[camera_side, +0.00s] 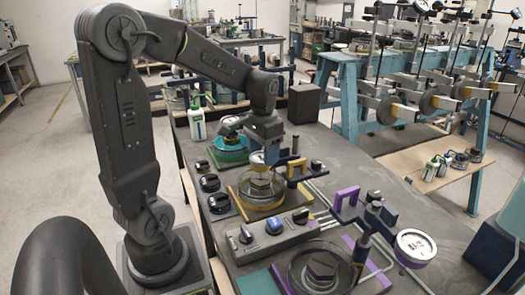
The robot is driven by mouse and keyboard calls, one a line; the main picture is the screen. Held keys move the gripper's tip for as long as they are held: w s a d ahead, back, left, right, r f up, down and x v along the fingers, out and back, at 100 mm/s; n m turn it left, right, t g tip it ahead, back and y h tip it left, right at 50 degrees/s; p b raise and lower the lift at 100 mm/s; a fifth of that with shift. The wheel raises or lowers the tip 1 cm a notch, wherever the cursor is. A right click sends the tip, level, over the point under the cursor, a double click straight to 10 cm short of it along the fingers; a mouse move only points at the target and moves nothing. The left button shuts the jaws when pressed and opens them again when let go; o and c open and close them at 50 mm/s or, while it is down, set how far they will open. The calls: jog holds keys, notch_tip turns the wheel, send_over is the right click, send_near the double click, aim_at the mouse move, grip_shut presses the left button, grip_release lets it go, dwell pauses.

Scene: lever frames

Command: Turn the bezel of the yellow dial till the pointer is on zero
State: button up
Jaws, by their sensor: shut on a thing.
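The yellow dial (258,158) is small and pale-faced, above the yellow-edged station in the middle of the bench. My gripper (268,150) reaches down to it from above and is shut on its bezel. My fingers cover part of the dial. The pointer and the zero mark are too small to read.
A teal station (230,150) lies behind. In front are a panel with knobs (274,226) and a purple station with a white dial (415,245). A white bottle (197,122) stands at the bench's back left.

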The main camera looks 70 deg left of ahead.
jog(key=shift+m, duration=0.6)
jog(key=o, duration=0.9)
notch_tip(320, 180, up, 14)
jog(key=shift+f, duration=0.1)
jog(key=shift+d, duration=0.1)
dwell(0.4)
